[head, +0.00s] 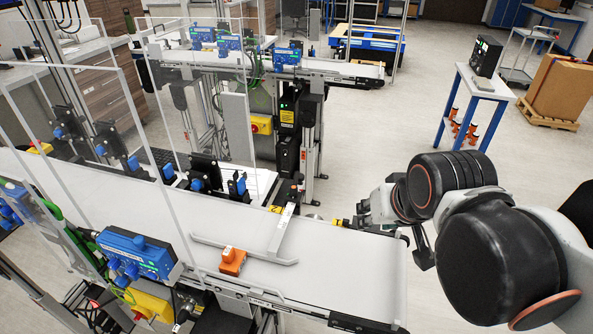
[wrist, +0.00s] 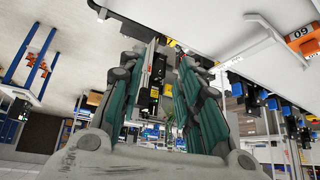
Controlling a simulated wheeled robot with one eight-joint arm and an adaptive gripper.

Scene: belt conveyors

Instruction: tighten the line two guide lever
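The near conveyor (head: 350,275) has a white belt with a pale guide bar (head: 283,232) lying across it. A yellow tag that seems to read 2 (head: 275,209) sits at the bar's far end on the belt's far edge. A second yellow tag (head: 338,222) is further right on that edge. I cannot clearly make out the lever itself. My gripper (head: 420,250) is partly hidden by my arm, near the belt's right end. In the wrist view my gripper (wrist: 168,75) is open, with nothing between its green-padded fingers.
An orange block (head: 232,261) is on the near belt; it also shows in the wrist view (wrist: 285,45). A blue sensor box (head: 137,255) and clear panels line the left. A second conveyor (head: 340,70) stands behind.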

